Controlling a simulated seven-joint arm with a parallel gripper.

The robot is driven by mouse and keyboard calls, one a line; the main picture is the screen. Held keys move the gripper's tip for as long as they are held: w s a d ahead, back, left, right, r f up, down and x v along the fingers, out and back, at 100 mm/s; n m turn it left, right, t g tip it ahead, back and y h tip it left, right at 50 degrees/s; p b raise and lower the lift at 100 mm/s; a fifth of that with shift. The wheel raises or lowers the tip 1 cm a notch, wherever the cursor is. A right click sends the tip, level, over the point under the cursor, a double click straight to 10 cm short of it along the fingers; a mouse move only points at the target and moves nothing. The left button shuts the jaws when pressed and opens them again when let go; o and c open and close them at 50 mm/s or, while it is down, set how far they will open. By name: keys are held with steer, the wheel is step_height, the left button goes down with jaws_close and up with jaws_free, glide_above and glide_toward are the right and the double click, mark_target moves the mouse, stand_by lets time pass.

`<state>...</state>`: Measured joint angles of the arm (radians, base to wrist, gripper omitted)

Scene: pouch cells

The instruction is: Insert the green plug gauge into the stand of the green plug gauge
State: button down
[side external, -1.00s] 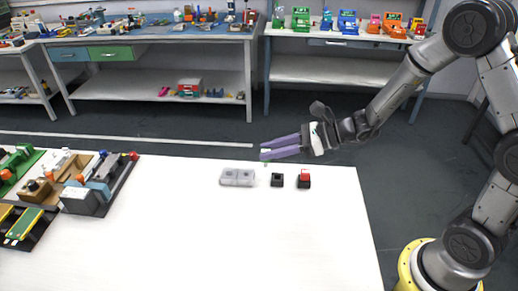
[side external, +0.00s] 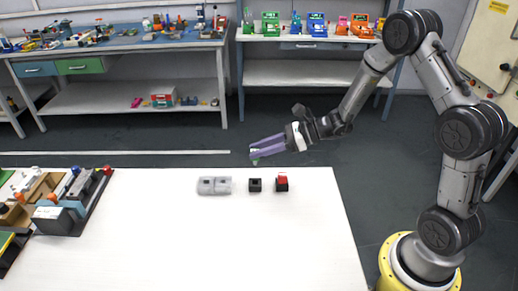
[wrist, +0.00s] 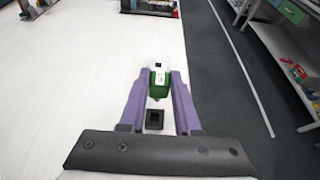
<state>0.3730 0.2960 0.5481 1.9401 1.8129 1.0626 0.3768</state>
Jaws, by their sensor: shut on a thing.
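The green plug gauge (wrist: 159,84) with a white label is between the purple fingers of my gripper (wrist: 158,82) in the wrist view. In the side view my gripper (side external: 265,147) is shut on the gauge, whose green lower end (side external: 255,161) shows below the fingertips. The gauge is in the air, apart from everything on the table. A small black block with a square recess (side external: 255,185), which looks like the stand, sits on the table below the gauge in that view. It also shows between the fingers in the wrist view (wrist: 154,121). The recess looks empty.
A grey block with recesses (side external: 214,186) sits left of the black block. A black block with a red top (side external: 282,182) sits close on its right. A tray of parts (side external: 66,205) is at the left. The white table (side external: 220,245) is clear in front.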

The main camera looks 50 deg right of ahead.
glide_above(260, 182)
steer(key=shift+f, duration=2.9)
steer(key=shift+f, duration=1.7)
steer(key=c, duration=0.5)
jaws_free()
steer(key=shift+c, duration=0.2)
steer(key=shift+s, duration=0.1)
steer(key=v, duration=1.3)
steer(key=shift+s+d+r, duration=0.15)
steer(key=shift+s+d, duration=0.05)
steer(key=shift+d, duration=0.05)
